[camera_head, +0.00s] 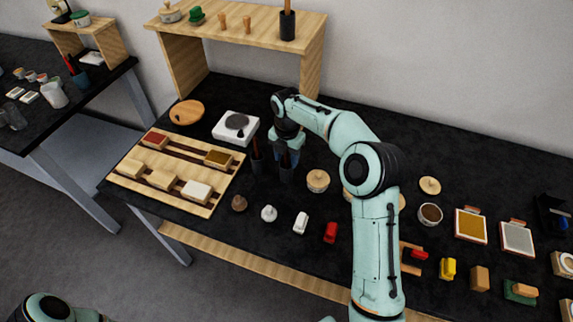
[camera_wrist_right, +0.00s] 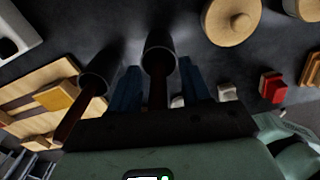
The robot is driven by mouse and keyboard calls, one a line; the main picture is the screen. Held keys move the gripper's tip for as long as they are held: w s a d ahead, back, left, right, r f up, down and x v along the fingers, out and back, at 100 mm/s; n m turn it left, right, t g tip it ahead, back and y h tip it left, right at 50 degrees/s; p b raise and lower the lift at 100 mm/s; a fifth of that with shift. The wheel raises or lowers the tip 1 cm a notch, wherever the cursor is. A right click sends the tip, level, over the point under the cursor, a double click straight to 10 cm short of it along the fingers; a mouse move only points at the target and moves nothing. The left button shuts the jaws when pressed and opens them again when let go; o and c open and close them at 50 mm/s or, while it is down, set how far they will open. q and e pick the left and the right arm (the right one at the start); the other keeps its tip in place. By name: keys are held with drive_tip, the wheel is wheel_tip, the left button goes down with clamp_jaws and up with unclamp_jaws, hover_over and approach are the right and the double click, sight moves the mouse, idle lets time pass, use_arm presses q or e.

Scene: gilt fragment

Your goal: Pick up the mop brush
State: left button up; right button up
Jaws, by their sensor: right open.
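Two brown-handled brushes stand upright in dark cups on the black table. I cannot tell from their handles which is the mop brush; the brush heads are hidden. One handle (camera_wrist_right: 157,92) rises from its cup (camera_wrist_right: 158,50) between my right gripper's fingers; that cup also shows in the head view (camera_head: 286,173). The other brush (camera_wrist_right: 78,122) leans out of its cup just left of the fingers, and shows in the head view (camera_head: 255,150). My right gripper (camera_head: 286,149) points down, open, with its blue fingers either side of the first handle. My left gripper is out of view.
A white scale (camera_head: 224,123) and wooden tray (camera_head: 125,183) with several blocks lie left. A lidded wooden jar (camera_head: 318,181) stands close right. Small stampers and blocks line the front edge. A wooden shelf (camera_head: 235,35) stands behind.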

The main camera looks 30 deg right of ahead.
drive_tip(key=shift+w, duration=0.1)
clamp_jaws()
